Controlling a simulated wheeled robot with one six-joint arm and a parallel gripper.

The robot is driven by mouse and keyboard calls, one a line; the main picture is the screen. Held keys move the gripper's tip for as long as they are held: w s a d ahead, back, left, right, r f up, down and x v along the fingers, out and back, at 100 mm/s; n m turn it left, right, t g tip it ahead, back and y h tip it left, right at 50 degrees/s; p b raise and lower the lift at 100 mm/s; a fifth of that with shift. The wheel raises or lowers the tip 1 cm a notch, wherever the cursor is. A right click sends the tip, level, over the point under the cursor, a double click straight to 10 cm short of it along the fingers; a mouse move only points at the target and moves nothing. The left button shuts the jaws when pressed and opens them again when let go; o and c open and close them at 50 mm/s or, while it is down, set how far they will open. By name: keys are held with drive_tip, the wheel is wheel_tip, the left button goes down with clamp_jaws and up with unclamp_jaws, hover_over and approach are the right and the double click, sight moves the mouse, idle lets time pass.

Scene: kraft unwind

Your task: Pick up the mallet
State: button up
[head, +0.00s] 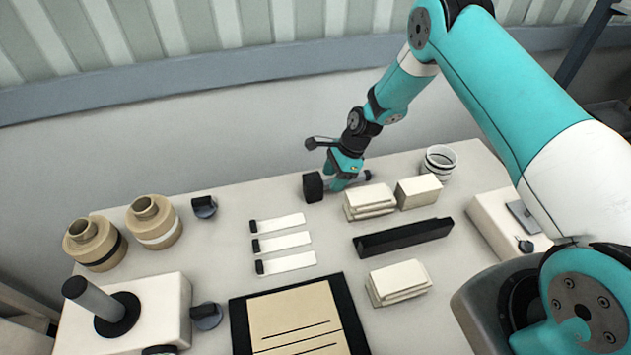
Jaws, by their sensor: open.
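The mallet lies near the back of the white table, with its dark block-shaped head (313,187) on the left. Its handle runs to the right, and a dark end (367,175) shows past my gripper. My gripper (339,185) points down at the handle, just right of the head, with its teal fingers low near the table. It is open. The fingers hide the middle of the handle, and I cannot tell whether they touch it.
Pale stacked blocks (370,202) stand close to the right of my gripper, with a striped cup (439,162) beyond. A black bar (403,238) lies in front. Tan rolls (154,222) stand at the left. The table (255,200) is clear left of the mallet head.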

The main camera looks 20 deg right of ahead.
drive_tip(key=shift+x, duration=1.2)
clamp_jaws()
drive_tip(key=shift+r, duration=0.15)
